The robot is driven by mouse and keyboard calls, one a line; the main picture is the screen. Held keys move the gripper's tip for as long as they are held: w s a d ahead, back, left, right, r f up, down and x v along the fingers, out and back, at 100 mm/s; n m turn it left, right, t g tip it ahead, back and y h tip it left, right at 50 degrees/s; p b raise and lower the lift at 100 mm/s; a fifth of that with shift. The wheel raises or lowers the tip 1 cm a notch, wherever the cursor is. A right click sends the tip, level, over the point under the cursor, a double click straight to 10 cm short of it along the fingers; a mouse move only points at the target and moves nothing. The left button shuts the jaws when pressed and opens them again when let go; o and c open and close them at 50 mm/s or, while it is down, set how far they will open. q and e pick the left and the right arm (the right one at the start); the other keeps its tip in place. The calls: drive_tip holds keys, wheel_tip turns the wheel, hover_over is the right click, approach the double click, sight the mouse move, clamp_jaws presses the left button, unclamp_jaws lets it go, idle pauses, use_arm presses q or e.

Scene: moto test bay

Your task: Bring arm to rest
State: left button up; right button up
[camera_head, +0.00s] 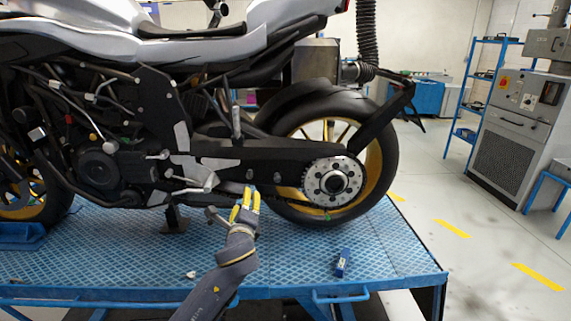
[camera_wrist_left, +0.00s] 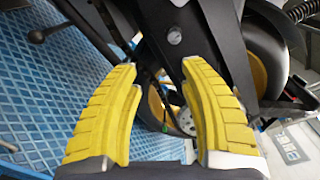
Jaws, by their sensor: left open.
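My left arm comes in from the bottom of the head view, and its left gripper (camera_head: 245,200) with yellow fingers is in front of the motorcycle's dark swingarm (camera_head: 262,158). In the left wrist view the gripper (camera_wrist_left: 160,68) is open, with a wide gap between its fingers and nothing held. Dark parts of the motorcycle, the rear wheel (camera_wrist_left: 268,52) and its yellow rim show beyond the fingers. I cannot tell whether a fingertip touches the motorcycle. My right gripper is not in view.
The motorcycle stands on a blue lift platform (camera_head: 290,262). A small blue object (camera_head: 342,262) lies near its front edge. A kickstand-like lever (camera_head: 215,216) is close left of the gripper. A grey cabinet (camera_head: 515,130) and blue shelf (camera_head: 470,95) stand right, beyond open floor.

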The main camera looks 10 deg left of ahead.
use_arm(q)
drive_tip(key=s+a+f+n+g, duration=0.3)
drive_tip(key=s+f+n+g, duration=0.15)
drive_tip(key=s+f, duration=0.85)
drive_tip(key=s+a+f+n+g, duration=0.3)
drive_tip(key=s+f+n, duration=0.3)
drive_tip(key=s+f, duration=0.7)
drive_tip(key=s+a+f+n+g+y, duration=0.1)
drive_tip(key=s+a+n, duration=0.1)
drive_tip(key=s, duration=0.6)
drive_tip(key=s+a+f+n+g, duration=0.1)
drive_tip(key=s+n+g, duration=0.1)
drive_tip(key=s, duration=0.7)
drive_tip(key=s+d+f+g+h, duration=0.1)
drive_tip(key=d+f+h, duration=0.15)
drive_tip(key=f, duration=1.35)
drive_tip(key=s+d+f+g+h, duration=0.1)
drive_tip(key=s+d+f, duration=0.15)
drive_tip(key=f, duration=1.35)
drive_tip(key=s+f+n+g+h, duration=0.1)
drive_tip(key=s+f+n+g, duration=0.2)
drive_tip(key=s+f, duration=1.6)
drive_tip(key=shift+s+d+f, duration=0.25)
drive_tip(key=shift+s+f, duration=0.05)
drive_tip(key=shift+s, duration=0.7)
